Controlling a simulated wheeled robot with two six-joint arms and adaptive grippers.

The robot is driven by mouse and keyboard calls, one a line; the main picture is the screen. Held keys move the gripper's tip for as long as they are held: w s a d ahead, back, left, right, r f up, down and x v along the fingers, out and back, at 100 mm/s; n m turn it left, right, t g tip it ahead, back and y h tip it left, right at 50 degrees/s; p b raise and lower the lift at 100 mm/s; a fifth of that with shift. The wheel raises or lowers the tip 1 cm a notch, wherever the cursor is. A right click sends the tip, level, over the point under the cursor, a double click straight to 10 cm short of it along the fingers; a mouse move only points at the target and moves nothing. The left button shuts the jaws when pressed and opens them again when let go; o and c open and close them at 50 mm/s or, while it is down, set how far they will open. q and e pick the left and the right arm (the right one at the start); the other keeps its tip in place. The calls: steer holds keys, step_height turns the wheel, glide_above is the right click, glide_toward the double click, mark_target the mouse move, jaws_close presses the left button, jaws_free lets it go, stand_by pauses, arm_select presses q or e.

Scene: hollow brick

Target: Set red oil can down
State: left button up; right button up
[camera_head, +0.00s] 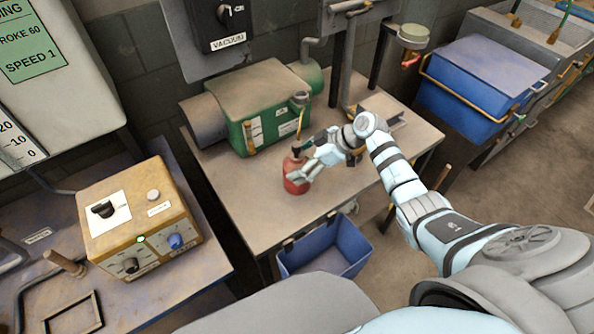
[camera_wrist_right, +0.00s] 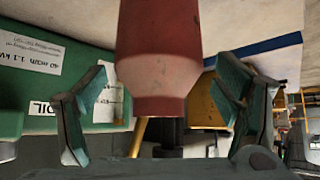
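The red oil can (camera_head: 296,178) stands upright on the metal bench (camera_head: 265,215), in front of the green machine. A thin spout rises from its top. My right gripper (camera_head: 308,163) is at the can from the right, with its fingers around the upper body. In the right wrist view the can (camera_wrist_right: 160,55) is between the two fingers (camera_wrist_right: 161,80) of my right gripper. A gap shows between the can and each finger, so the gripper looks open. The can's far end is cut off there. My left gripper is not in view.
The green machine (camera_head: 262,100) is close behind the can. A blue bin (camera_head: 330,248) is below the bench's front edge. A tan control box (camera_head: 140,220) stands at left, and a blue crate (camera_head: 482,85) is at right. Bench surface left of the can is clear.

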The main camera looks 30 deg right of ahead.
steer(key=c, duration=1.2)
